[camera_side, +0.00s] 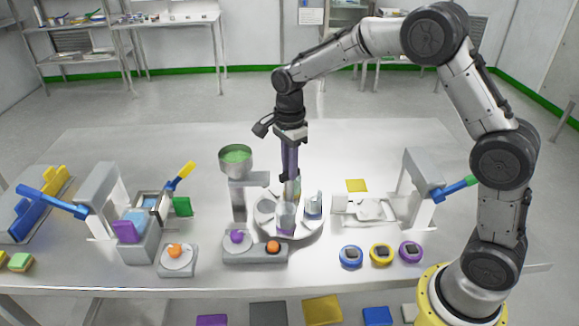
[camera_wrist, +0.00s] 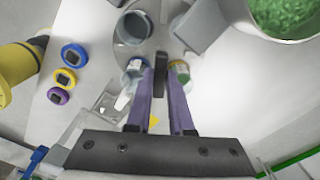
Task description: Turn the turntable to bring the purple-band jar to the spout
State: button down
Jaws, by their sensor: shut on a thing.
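The round grey turntable (camera_side: 312,229) stands mid-table with several jars. The front jar (camera_side: 286,218) looks faintly purple; in the wrist view it is the open grey jar (camera_wrist: 134,28), its band unclear. A blue-band jar (camera_side: 313,206) sits to its right. A yellow-green-band jar (camera_wrist: 180,72) sits behind, mostly hidden in the side view. The hopper (camera_side: 236,158) with green granules stands on a grey column left of the turntable; its spout is not clearly visible. My gripper (camera_wrist: 160,74) points down over the turntable, its purple fingers shut on a dark upright piece (camera_wrist: 161,66) between jars.
Blue (camera_side: 351,256), yellow (camera_side: 382,254) and purple (camera_side: 411,252) round timers lie at front right. A base with a purple and an orange knob (camera_side: 256,252) is in front of the hopper. Lever machines (camera_side: 97,190) stand left and right (camera_side: 420,190).

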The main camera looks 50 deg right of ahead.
jog(key=shift+r+m, duration=0.15)
jog(key=shift+m, duration=6.95)
jog(key=c, duration=0.8)
grip_release()
notch_tip(320, 180, up, 14)
